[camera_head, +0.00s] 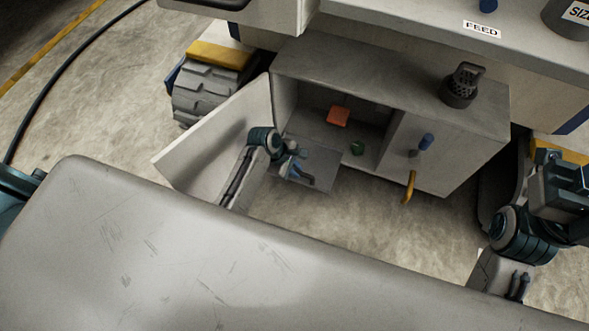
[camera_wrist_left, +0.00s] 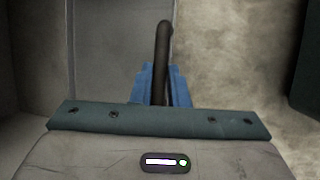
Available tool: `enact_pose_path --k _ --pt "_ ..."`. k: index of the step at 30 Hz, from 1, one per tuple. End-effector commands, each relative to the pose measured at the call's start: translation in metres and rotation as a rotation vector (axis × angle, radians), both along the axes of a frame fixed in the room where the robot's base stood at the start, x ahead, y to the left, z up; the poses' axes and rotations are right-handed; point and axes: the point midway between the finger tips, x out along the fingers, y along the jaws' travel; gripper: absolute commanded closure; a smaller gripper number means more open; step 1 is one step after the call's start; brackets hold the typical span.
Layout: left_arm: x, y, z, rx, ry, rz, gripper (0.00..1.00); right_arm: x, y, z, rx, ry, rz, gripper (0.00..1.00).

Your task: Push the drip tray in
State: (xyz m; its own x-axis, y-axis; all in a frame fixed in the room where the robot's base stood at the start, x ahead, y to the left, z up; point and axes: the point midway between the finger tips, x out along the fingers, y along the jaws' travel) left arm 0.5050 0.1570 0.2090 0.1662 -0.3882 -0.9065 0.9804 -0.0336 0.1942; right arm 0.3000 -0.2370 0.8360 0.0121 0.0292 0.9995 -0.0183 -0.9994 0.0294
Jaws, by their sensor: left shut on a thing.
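The drip tray (camera_head: 322,174) is a flat grey plate that sticks out of the low grey cabinet's open front. In the left wrist view the tray (camera_wrist_left: 110,50) is the grey panel left of centre, with a dark bar handle (camera_wrist_left: 162,50) in front of it. My left gripper (camera_head: 294,170) is at the tray's outer part. Its blue fingers (camera_wrist_left: 162,85) are shut on the handle. The handle's lower part is hidden between the fingers. My right wrist (camera_head: 560,195) is at the right edge of the head view; its fingertips cannot be made out.
The cabinet door (camera_head: 220,135) stands open to the left, beside my left arm. Inside the cabinet are an orange block (camera_head: 338,116) and a small green thing (camera_head: 357,148). A yellow handle (camera_head: 409,187) and blue knob (camera_head: 426,141) stick out at the right. A dark perforated canister (camera_head: 460,86) stands on top.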

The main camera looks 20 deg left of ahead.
Motion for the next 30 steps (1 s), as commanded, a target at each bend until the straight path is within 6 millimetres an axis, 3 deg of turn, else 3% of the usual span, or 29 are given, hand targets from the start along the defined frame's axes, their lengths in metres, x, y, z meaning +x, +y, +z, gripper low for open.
enact_pose_path --k 8,18,24,30 --pt "0.054 -0.002 0.006 0.0 -0.002 0.0 1.0 -0.002 0.0 0.015 -0.021 0.01 0.015 0.59" --pt "0.125 -0.004 0.001 0.0 -0.005 0.001 1.0 0.001 0.0 0.007 -0.035 0.026 0.02 0.59" --pt "0.145 -0.005 0.001 0.001 -0.005 0.001 1.0 0.001 0.0 0.006 -0.025 0.021 0.015 0.59" --pt "0.151 -0.005 0.001 0.0 -0.007 0.002 1.0 -0.001 0.0 0.01 -0.012 0.008 0.012 0.59"
